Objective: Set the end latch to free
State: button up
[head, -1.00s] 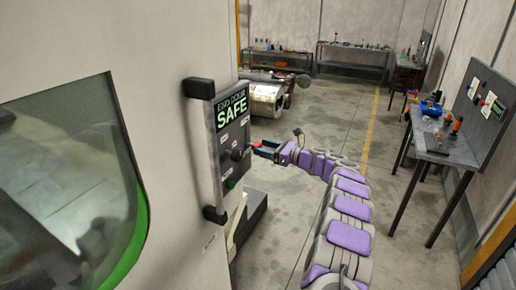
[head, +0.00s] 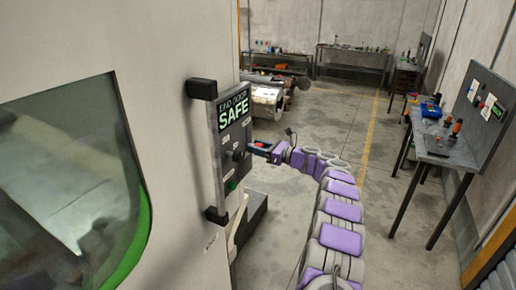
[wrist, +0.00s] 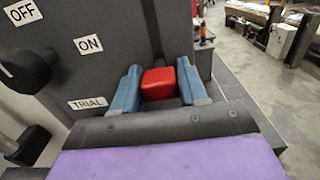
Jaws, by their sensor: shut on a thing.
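In the wrist view, the labels read "OFF", "ON" and "TRIAL", beside a black knob (wrist: 28,72). My gripper (head: 256,147) is at the panel's right edge. In the wrist view, its blue fingers (wrist: 157,86) are shut on a red block (wrist: 158,83). I cannot tell whether this block is the end latch or how it joins the panel. No label reading "free" is legible.
A black-ended handle bar (head: 215,150) stands on the panel's left. A curved window (head: 70,170) is in the machine wall. A workbench (head: 440,150) with tools stands on the right. More benches (head: 352,52) line the back. The floor between is clear.

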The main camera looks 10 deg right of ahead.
grip_shut()
jog(key=shift+r, duration=0.1)
notch_tip(320, 180, up, 6)
jog(key=p, duration=0.6)
jog(key=shift+r, duration=0.2)
jog(key=shift+o, duration=1.9)
grip_release()
jog(key=o, duration=0.4)
jog(key=shift+w+f, duration=0.15)
jog(key=shift+w, duration=0.05)
jog(key=shift+c, duration=0.2)
jog(key=shift+s, duration=0.1)
